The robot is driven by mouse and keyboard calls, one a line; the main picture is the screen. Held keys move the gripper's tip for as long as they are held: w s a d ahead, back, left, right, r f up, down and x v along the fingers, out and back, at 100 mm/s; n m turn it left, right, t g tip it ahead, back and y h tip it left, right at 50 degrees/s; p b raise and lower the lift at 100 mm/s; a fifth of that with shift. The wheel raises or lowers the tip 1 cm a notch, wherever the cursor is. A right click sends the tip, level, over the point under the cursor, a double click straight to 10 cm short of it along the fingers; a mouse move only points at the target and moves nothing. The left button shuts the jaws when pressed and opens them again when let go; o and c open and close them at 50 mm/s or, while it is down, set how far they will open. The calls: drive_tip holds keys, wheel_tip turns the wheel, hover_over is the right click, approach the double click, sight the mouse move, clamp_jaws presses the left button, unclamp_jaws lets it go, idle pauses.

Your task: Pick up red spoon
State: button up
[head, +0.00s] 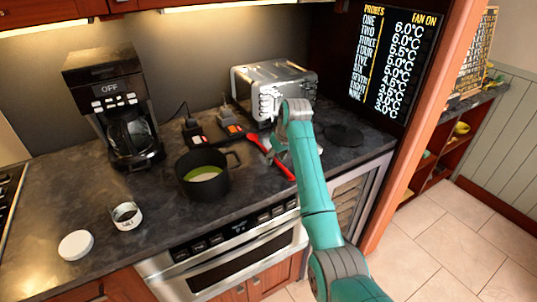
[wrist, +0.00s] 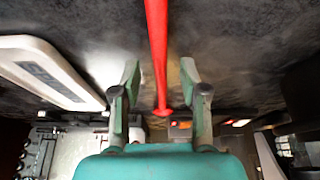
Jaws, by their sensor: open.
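The red spoon (head: 285,171) lies on the dark countertop, right of the black pot. It shows on both sides of my gripper (head: 279,148), which hides its middle in the head view. In the wrist view, the red spoon (wrist: 157,45) runs from the top edge down between the fingers of my gripper (wrist: 160,75) and ends in a small flared tip. The fingers are open, one on each side of the red shaft, with a gap on both sides. I cannot tell how high the fingers are above the spoon.
A black pot (head: 203,175) stands left of the spoon, and a silver toaster (head: 273,84) stands behind my gripper. A coffee maker (head: 115,110), a small can (head: 127,215) and a white lid (head: 75,245) are further left. A white object (wrist: 48,68) lies left of the fingers.

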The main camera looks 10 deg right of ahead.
clamp_jaws()
idle(0.3)
